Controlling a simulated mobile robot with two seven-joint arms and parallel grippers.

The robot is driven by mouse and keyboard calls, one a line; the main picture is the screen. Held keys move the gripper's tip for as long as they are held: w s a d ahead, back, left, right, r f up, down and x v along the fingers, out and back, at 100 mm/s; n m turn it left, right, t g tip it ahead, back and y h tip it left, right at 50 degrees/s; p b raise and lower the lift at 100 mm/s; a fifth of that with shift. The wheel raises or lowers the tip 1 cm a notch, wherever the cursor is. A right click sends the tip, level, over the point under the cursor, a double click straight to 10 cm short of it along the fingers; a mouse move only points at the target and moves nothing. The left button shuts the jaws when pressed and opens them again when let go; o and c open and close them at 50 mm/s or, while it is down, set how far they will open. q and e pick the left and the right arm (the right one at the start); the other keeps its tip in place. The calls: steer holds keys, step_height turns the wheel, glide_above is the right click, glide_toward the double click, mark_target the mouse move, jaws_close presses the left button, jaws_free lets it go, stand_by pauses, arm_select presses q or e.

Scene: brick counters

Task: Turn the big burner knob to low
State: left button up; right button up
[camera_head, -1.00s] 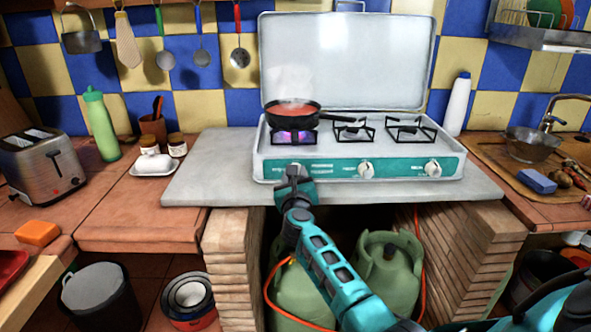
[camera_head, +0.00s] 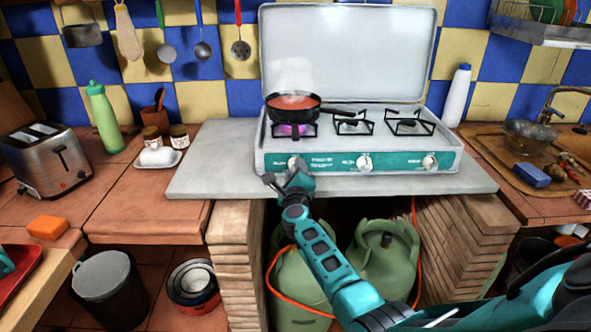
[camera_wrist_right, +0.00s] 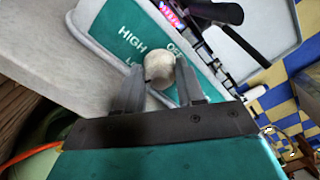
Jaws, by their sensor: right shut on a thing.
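The stove (camera_head: 348,185) has three round white knobs on its green front panel. The left knob (camera_head: 295,162) sits under the left burner (camera_head: 308,131), where a purple flame burns beneath a black pan (camera_head: 294,106) of red sauce. My right gripper (camera_head: 287,178) is at this left knob, tilted. In the right wrist view its fingers (camera_wrist_right: 159,66) are shut on the knob (camera_wrist_right: 160,70), one on each side. The panel there reads HIGH, with OFF and a LO label partly covered. The knob's pointer mark cannot be made out.
The stove's white lid (camera_head: 345,55) stands open behind the burners. A grey slab (camera_head: 215,165) carries the stove. Green gas bottles (camera_head: 385,255) stand below. A toaster (camera_head: 45,158) and green bottle (camera_head: 103,118) are at left, a white bottle (camera_head: 456,95) at right.

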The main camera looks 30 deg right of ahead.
stand_by(0.5)
steer(key=o, duration=1)
steer(key=shift+o, duration=0.2)
